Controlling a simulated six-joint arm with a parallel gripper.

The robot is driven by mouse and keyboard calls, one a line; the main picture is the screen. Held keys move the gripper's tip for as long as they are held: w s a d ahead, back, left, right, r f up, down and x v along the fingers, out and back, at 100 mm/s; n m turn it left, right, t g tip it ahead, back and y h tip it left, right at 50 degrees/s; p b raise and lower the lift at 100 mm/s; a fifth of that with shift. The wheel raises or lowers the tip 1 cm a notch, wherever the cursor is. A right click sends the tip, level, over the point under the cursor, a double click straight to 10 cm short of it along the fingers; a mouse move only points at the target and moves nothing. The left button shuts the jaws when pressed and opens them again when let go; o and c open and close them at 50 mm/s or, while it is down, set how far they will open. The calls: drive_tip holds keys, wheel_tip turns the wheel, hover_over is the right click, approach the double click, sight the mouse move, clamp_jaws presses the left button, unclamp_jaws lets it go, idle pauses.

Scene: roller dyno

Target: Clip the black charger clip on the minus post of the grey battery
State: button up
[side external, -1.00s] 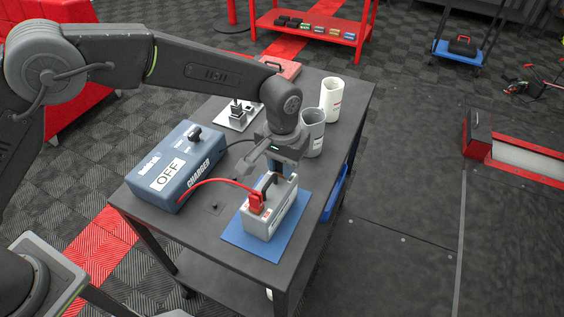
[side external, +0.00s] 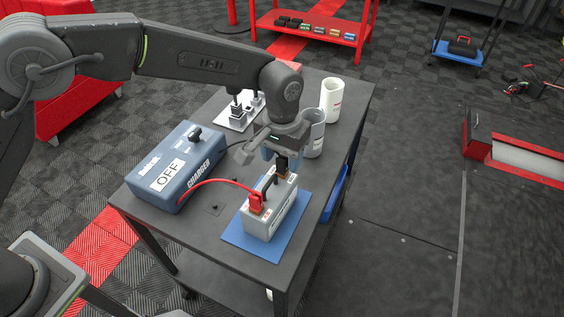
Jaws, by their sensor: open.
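The grey battery (side external: 262,222) stands upright on a blue mat (side external: 238,238) at the front of the dark table. A red clip (side external: 256,203) sits on its near post. The black charger clip (side external: 283,163) stands at the battery's far end and appears to be on the far post, though the exact contact is too small to tell. My gripper (side external: 266,153) is open, just above and to the left of the black clip, and partly hides that end. Whether a finger still touches the clip cannot be told.
The blue charger (side external: 180,165), marked OFF, stands to the left, with a red cable to the red clip. A grey cup (side external: 314,135) and a white cup (side external: 331,100) stand behind the battery. A pale plate with dark posts (side external: 238,117) lies further back.

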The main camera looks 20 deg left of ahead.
wheel_tip(320, 180, up, 11)
idle(0.3)
idle(0.5)
drive_tip(key=s+a+r+t, duration=0.2)
drive_tip(key=s+a+r, duration=0.3)
drive_tip(key=a, duration=0.3)
drive_tip(key=s+a+r+t, duration=0.1)
drive_tip(key=s+a+r, duration=0.45)
drive_tip(key=a, duration=0.25)
drive_tip(key=s+a+f+t, duration=0.2)
drive_tip(key=s+a+f, duration=0.2)
drive_tip(key=s+a, duration=0.5)
drive_tip(key=s, duration=0.5)
drive_tip(key=shift+s+f+n+t, duration=0.2)
drive_tip(key=shift+n+t, duration=0.1)
drive_tip(key=shift+n, duration=0.1)
